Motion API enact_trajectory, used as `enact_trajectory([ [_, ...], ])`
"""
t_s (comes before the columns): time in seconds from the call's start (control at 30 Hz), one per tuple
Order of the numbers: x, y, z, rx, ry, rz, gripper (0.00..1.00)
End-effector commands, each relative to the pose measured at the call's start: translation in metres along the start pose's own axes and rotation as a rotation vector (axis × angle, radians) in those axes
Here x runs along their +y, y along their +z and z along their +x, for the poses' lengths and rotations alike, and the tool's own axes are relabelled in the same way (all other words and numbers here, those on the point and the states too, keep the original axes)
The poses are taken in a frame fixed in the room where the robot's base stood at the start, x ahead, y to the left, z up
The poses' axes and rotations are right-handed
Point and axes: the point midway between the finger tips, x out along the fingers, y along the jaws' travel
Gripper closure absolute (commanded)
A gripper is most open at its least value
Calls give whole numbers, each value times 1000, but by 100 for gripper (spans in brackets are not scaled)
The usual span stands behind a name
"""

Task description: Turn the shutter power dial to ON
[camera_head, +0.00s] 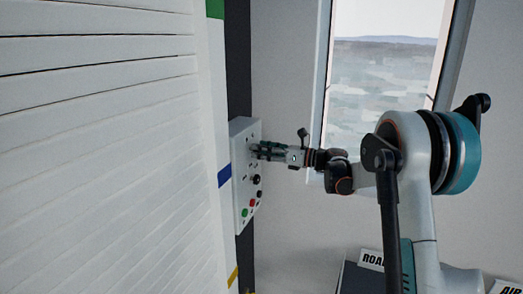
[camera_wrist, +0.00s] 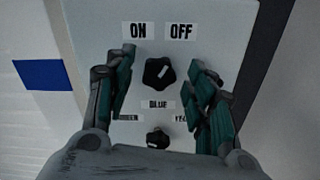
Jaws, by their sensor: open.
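The shutter power dial (camera_wrist: 159,74) is a black knob on a pale control panel (camera_wrist: 90,15) in the wrist view. The ON label (camera_wrist: 138,31) is above it to the left and the OFF label (camera_wrist: 180,31) above it to the right. A small light mark on the dial appears to point up and right, towards OFF. My gripper (camera_wrist: 162,68) is open, with one finger on each side of the dial and a gap on both sides. In the head view my gripper (camera_head: 256,149) is at the upper part of the panel (camera_head: 242,133) and hides the dial.
A second black knob (camera_wrist: 157,137) sits lower on the panel, under a BLUE label (camera_wrist: 158,104). In the head view, a red button (camera_head: 252,203) and a green button (camera_head: 244,212) are near the panel's bottom. A white slatted shutter (camera_head: 100,150) fills the left; a window (camera_head: 385,80) is behind my arm.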

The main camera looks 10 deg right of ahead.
Motion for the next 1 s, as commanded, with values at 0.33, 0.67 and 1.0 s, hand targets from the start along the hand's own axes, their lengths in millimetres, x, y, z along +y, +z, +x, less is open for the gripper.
enact_trajectory([
  [0.33,0,0,8,0,0,0,50],
  [0.67,0,0,8,0,0,0,94],
  [1.0,0,-1,8,0,0,-42,95],
])
